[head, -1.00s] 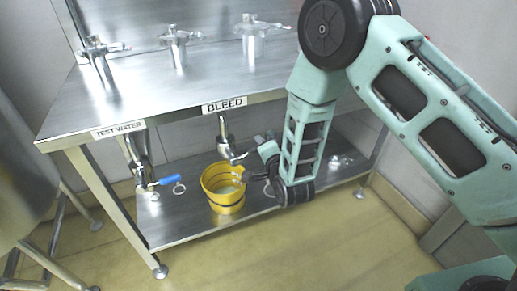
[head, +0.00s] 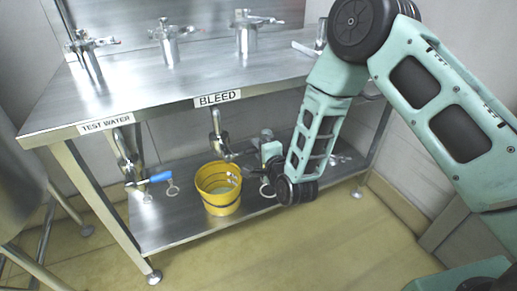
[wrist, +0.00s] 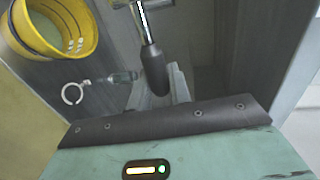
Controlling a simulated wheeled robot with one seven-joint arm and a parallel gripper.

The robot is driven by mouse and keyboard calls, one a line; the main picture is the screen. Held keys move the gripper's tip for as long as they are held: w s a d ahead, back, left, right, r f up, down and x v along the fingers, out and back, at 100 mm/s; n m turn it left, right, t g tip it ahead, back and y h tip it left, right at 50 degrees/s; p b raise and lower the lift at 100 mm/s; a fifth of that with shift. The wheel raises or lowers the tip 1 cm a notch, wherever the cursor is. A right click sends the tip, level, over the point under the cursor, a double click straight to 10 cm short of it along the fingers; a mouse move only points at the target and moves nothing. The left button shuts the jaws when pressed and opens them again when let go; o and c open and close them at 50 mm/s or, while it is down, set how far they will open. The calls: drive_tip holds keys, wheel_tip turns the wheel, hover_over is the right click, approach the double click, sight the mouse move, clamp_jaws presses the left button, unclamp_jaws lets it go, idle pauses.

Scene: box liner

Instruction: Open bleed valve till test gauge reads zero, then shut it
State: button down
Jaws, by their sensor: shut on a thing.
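The bleed valve (head: 217,140) hangs under the bench edge, below the BLEED label (head: 217,98). In the wrist view its black handle grip (wrist: 155,72) sits between my fingers. My gripper (wrist: 160,88) is shut on that handle; in the head view my gripper (head: 246,157) is right of the valve, partly hidden by my wrist. A yellow bucket (head: 210,205) stands on the lower shelf beneath the valve with something pale inside; it also shows in the wrist view (wrist: 88,42). No test gauge is in view.
A second valve with a blue handle (head: 161,177) hangs below the TEST WATER label (head: 105,125), to the left. Several metal fittings stand on the bench top (head: 135,85). A pale ring tag (wrist: 72,93) hangs beside the bucket. The floor in front is clear.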

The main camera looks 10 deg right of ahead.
drive_tip(key=shift+s+f, duration=0.1)
drive_tip(key=c, duration=1.3)
unclamp_jaws()
drive_tip(key=shift+c, duration=0.2)
drive_tip(key=p+v, duration=0.4)
drive_tip(key=v, duration=1.3)
drive_tip(key=shift+p, duration=0.35)
drive_tip(key=shift+s, duration=0.15)
